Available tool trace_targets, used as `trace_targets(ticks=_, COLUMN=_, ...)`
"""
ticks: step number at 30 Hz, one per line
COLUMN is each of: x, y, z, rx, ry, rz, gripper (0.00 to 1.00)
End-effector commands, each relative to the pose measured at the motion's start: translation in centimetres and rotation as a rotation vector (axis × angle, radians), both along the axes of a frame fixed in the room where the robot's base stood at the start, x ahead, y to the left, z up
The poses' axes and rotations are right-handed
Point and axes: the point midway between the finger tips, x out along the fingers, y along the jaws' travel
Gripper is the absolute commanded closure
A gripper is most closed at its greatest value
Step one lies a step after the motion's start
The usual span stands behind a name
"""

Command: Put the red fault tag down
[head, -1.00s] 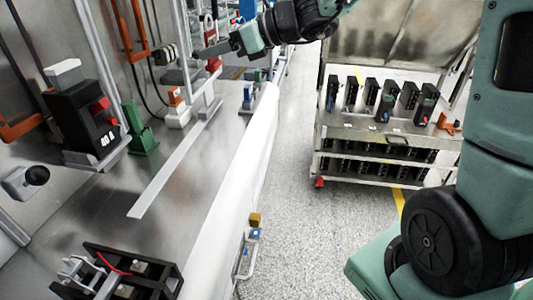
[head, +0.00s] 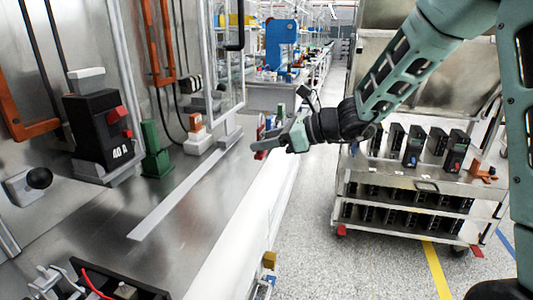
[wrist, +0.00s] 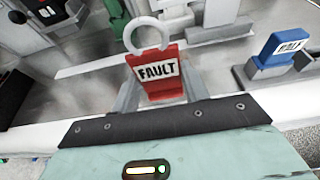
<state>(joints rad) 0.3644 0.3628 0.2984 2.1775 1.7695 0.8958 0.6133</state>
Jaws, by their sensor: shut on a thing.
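The red fault tag (wrist: 165,67) is upright between my fingers in the wrist view. It has a pale ring on top and a white label reading FAULT. My gripper (wrist: 160,95) is shut on its lower part. In the head view, my gripper (head: 264,139) is above the front edge of the steel bench (head: 190,205). A bit of the tag's red (head: 261,154) shows there beside the fingers. The tag's lower end is hidden, so I cannot tell whether it touches anything.
A black 40 A breaker (head: 92,135) and a green block (head: 155,150) stand on the bench at left. A blue labelled block (wrist: 284,46) is right of the tag. A cart (head: 420,190) with several breakers stands at right. Bare bench lies in front.

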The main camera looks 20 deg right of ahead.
Motion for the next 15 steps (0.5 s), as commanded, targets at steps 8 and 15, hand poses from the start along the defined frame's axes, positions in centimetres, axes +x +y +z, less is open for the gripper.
trace_targets(ticks=8, x=0.0, y=0.0, z=-2.7, rx=0.0, ry=0.002, rz=-0.001, gripper=0.85)
trace_targets(ticks=15, x=0.0, y=0.0, z=-2.8, rx=0.001, ry=0.002, rz=-0.001, gripper=0.85)
